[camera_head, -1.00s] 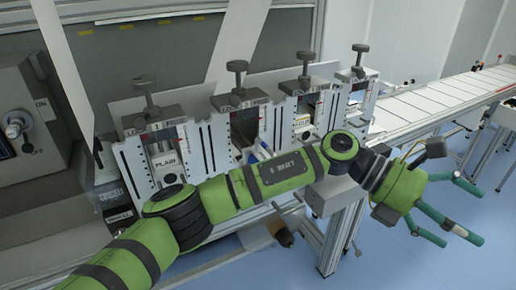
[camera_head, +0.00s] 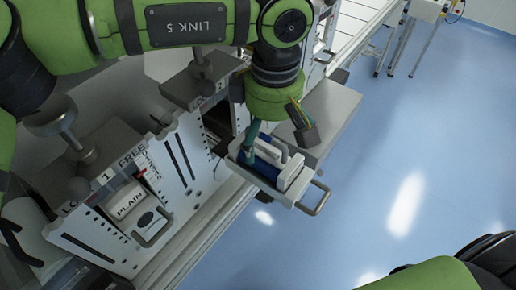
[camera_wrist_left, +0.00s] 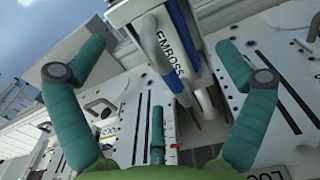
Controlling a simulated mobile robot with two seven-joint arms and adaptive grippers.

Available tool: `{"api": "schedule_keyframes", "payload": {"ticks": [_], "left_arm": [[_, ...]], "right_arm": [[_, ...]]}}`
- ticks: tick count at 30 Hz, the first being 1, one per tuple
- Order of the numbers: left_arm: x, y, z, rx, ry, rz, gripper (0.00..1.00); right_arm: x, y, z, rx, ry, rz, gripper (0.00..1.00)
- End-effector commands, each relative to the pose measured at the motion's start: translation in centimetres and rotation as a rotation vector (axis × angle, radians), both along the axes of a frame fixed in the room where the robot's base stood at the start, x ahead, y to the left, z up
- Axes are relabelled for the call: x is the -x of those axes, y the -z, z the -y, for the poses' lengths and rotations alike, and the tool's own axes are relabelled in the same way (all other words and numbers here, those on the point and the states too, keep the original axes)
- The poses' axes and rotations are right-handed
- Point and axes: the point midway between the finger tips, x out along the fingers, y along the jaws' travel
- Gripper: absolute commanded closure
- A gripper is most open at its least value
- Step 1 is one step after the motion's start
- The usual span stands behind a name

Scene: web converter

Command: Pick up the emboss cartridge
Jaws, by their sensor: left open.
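The emboss cartridge (camera_wrist_left: 165,45), a white and blue block lettered EMBOSS, shows in the left wrist view. In the head view a white and blue block (camera_head: 285,170), apparently the same cartridge, sits in a pulled-out tray with a metal handle (camera_head: 315,199). My left gripper (camera_head: 254,138) is above that tray, pointing down, and partly hides the block. In the left wrist view my left gripper (camera_wrist_left: 158,58) is open, its teal fingers spread to either side of the cartridge. I cannot tell whether any finger touches it. My right gripper is out of view.
A cartridge marked PLAIN (camera_head: 130,201) sits in the left slot of the white station panel (camera_head: 172,160). Dark clamp knobs (camera_head: 52,117) stand above the slots. A grey box-like surface (camera_head: 328,115) lies right of my gripper. Blue floor (camera_head: 400,140) is open at right.

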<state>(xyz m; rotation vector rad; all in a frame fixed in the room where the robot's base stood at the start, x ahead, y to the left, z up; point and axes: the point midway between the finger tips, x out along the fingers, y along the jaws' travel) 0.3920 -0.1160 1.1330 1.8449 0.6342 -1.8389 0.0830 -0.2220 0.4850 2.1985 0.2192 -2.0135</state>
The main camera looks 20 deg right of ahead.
Motion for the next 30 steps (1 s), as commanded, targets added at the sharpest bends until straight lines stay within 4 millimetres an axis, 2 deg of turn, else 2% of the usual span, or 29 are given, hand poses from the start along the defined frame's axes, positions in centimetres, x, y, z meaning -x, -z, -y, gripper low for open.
{"api": "schedule_keyframes", "payload": {"ticks": [6, 11, 18, 19, 23, 24, 30], "left_arm": [[-0.2, 2.6, 0.0, -0.001, 0.001, -0.006, 0.0], [-0.3, 4.6, 0.1, 0.002, -0.001, -0.002, 0.0], [-0.3, 5.0, 0.1, 0.003, -0.002, -0.001, 0.0], [-0.3, 5.0, 0.1, 0.003, -0.002, -0.001, 0.04], [-0.3, 5.0, 0.1, 0.003, -0.002, -0.001, 0.56], [-0.3, 5.0, 0.1, 0.003, -0.002, -0.001, 0.64], [-0.4, 4.9, 0.1, 0.004, -0.003, 0.0, 0.64]], "right_arm": [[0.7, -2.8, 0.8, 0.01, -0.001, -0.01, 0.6], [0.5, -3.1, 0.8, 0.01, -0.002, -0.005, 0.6], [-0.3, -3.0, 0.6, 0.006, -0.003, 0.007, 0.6], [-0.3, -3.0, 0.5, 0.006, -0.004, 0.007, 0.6], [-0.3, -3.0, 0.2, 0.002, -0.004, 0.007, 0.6], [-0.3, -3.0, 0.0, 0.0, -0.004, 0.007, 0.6], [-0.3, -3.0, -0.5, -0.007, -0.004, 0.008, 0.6]]}}
